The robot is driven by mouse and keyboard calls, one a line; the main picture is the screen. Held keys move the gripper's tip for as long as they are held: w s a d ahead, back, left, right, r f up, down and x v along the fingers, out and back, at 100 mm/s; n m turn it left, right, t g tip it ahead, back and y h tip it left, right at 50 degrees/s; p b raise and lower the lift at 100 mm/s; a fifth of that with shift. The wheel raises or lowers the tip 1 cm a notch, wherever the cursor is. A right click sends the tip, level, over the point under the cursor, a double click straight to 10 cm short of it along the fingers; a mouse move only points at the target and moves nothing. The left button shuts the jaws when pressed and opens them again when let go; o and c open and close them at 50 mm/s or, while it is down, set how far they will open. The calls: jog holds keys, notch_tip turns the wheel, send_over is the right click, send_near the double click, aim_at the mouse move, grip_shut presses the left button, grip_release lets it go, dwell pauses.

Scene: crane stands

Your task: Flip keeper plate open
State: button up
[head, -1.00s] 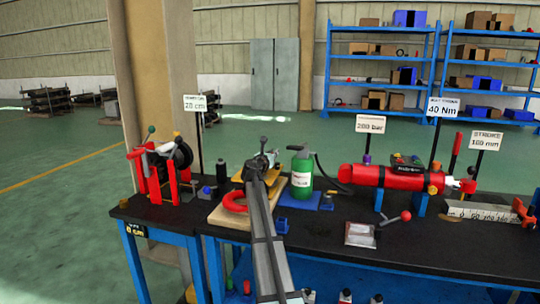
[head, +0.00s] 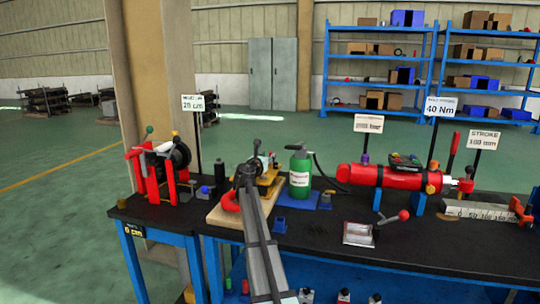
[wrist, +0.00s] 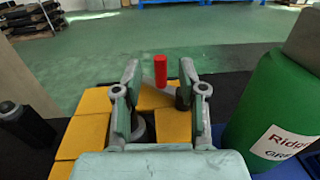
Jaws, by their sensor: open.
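A yellow block fixture (wrist: 90,135) lies under my gripper (wrist: 158,78) in the wrist view. A grey plate or lever (wrist: 158,97) with an upright red grip (wrist: 160,70) shows between and just beyond the fingers; I cannot tell for sure that it is the keeper plate. The fingers are apart, and no contact with the grip shows. In the head view the yellow fixture (head: 268,180) sits on a wooden board (head: 222,216), just right of my gripper (head: 246,170). My arm hides part of the board and a red ring (head: 230,202).
A green cylinder (head: 300,172) stands close on the right, also in the wrist view (wrist: 275,105). A black bottle (head: 220,174) and a red-framed reel stand (head: 160,170) are at left. A red cylinder (head: 400,177) lies further right on the black bench (head: 310,237).

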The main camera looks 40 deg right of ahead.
jog(key=v, duration=0.7)
jog(key=shift+s+a+f, duration=0.1)
jog(key=shift+a, duration=0.15)
jog(key=shift+c, duration=0.3)
